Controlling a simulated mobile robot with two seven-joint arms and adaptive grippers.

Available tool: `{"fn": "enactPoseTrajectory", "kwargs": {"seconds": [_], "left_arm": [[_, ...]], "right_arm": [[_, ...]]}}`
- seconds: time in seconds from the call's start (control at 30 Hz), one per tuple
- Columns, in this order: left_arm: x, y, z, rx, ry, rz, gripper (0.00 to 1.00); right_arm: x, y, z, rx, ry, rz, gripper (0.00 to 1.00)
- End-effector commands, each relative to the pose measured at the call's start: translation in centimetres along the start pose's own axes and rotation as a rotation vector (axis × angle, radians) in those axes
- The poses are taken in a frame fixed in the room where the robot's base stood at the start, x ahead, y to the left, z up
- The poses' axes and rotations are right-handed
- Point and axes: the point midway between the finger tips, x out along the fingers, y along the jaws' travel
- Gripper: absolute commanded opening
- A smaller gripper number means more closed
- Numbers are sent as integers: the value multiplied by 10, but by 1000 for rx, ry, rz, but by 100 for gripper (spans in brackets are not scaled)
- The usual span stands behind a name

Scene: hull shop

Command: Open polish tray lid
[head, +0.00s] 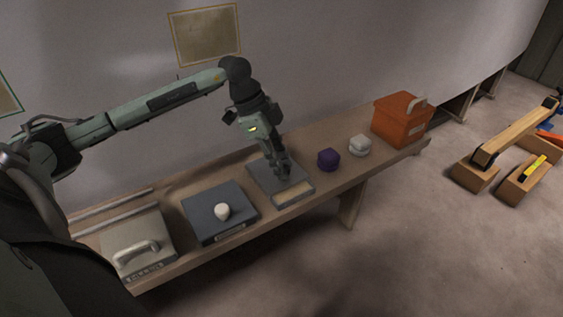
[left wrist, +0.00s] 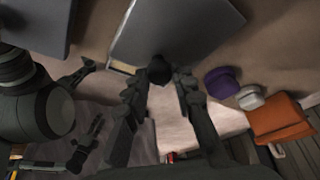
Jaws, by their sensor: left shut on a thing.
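A grey flat tray (head: 306,187) stands on the bench, with a grey lid (head: 262,179) lying flat over most of it. A pale strip of the tray shows in front of the lid's front edge. My left gripper (head: 286,177) reaches down from above and is shut on a dark knob at that edge. The left wrist view shows the lid (left wrist: 185,28), the knob (left wrist: 159,70) and my left gripper's fingers (left wrist: 160,88) around it. Dark parts of my own body, perhaps with my right gripper (left wrist: 88,145), show at the left of that view.
Left on the bench (head: 330,187) are a dark tray (head: 205,220) with a white knob and a beige box (head: 125,225) with a handle. To the right stand a purple block (head: 328,160), a white block (head: 360,146) and an orange box (head: 400,125). Wooden blocks (head: 480,178) stand on the floor.

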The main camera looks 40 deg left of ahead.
Motion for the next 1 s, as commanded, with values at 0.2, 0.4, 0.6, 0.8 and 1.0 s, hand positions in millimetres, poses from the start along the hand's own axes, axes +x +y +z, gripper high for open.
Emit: {"fn": "enactPoseTrajectory", "kwargs": {"seconds": [0.2, 0.4, 0.6, 0.8, 1.0], "left_arm": [[-4, -8, 6, -2, -1, -1, 0], [-16, -37, 32, -4, -1, -1, 0], [-19, -48, 44, 0, -1, 0, 0], [-18, -48, 44, 1, -1, 0, 0], [-18, -47, 44, 1, 0, 0, 44]], "right_arm": [[-3, 0, -2, 0, 6, -1, 40], [21, -5, 5, -1, -12, -15, 40], [30, -7, 6, 0, -12, -19, 40], [30, -7, 6, 1, -11, -19, 40], [30, -7, 6, 1, -11, -19, 40]]}}
